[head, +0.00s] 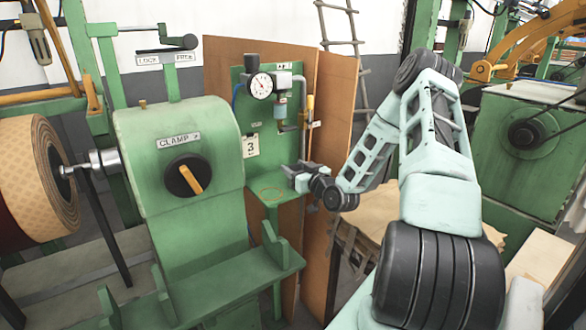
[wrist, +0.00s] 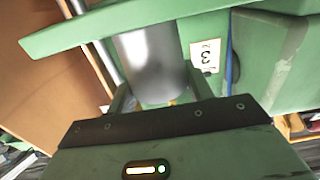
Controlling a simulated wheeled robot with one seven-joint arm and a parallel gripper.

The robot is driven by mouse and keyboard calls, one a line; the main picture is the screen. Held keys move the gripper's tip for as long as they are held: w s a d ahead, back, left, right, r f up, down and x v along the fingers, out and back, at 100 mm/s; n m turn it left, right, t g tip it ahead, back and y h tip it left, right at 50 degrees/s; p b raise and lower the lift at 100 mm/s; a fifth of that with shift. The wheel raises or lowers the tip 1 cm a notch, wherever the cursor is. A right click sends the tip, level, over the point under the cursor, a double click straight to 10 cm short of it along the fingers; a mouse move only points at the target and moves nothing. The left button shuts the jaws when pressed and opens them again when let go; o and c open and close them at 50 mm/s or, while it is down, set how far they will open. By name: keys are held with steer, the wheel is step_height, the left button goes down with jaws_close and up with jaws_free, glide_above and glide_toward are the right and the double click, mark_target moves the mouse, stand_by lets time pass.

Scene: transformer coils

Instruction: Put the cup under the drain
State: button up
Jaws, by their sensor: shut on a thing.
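My gripper (head: 292,178) is beside the green panel, close to the small green shelf (head: 263,205) that has a yellowish ring marked on it. In the wrist view, my gripper (wrist: 160,95) is shut on a shiny grey metal cup (wrist: 150,55). The cup's far end is cut off by the edge of a green plate (wrist: 75,32); I cannot tell whether they touch. The cup cannot be made out in the head view. The drain fittings (head: 283,105) hang on the panel below and right of a round gauge (head: 261,86), above my gripper.
A green clamp machine (head: 185,160) with an orange-handled knob stands to the left. Brown boards (head: 330,105) stand behind and right of the panel. A tag marked 3 (head: 250,146) hangs on the panel and also shows in the wrist view (wrist: 205,55).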

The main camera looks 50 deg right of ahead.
steer(key=o, duration=1)
steer(key=shift+f, duration=0.1)
steer(key=shift+c, duration=0.2)
